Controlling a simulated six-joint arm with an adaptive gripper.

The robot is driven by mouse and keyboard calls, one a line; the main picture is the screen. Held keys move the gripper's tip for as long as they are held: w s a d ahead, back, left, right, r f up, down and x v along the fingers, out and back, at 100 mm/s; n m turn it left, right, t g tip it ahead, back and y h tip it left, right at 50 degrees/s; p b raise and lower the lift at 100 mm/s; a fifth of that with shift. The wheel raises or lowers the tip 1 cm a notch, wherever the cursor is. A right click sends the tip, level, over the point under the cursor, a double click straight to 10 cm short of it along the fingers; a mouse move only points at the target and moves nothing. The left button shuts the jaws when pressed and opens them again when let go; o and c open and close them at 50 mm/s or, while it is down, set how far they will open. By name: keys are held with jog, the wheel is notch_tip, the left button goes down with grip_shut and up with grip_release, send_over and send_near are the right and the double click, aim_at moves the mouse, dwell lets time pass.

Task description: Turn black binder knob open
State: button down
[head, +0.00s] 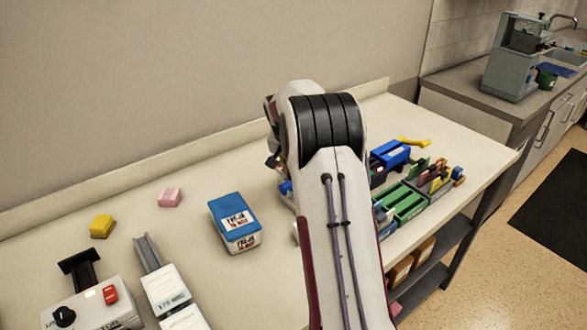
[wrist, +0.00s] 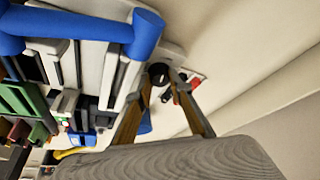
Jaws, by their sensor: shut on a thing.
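In the wrist view, a round black knob (wrist: 158,72) sits on a pale machine body beside a thick blue handle (wrist: 85,27). My gripper (wrist: 161,80) has its two fingers closed in on either side of the knob, shut on it. Which way the knob is turned cannot be told. In the head view, my arm covers the gripper, the knob and most of this machine; only a small blue part (head: 286,188) shows at the arm's left edge.
A blue-lidded box (head: 234,222), a pink block (head: 170,197) and a yellow block (head: 102,226) stand left of my arm. A grey device with another black knob (head: 65,316) is at lower left. Green and blue trays (head: 405,204) stand right. Bare counter lies between the left-hand items.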

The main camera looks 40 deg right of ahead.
jog(key=shift+m, duration=0.4)
dwell(0.3)
jog(key=c, duration=1.8)
grip_release()
jog(key=shift+s+d+n+t+y, duration=0.1)
jog(key=shift+n+t+y, duration=0.25)
jog(key=shift+n, duration=1)
jog(key=shift+s+d+n+t+y, duration=0.15)
jog(key=shift+n+y, duration=0.3)
jog(key=shift+n, duration=0.9)
jog(key=shift+w+d+n+t+y, duration=0.15)
jog(key=shift+n+y, duration=0.35)
jog(key=shift+n, duration=0.8)
jog(key=shift+s+a+n+t+y, duration=0.15)
jog(key=shift+n+y, duration=0.35)
jog(key=shift+n, duration=0.8)
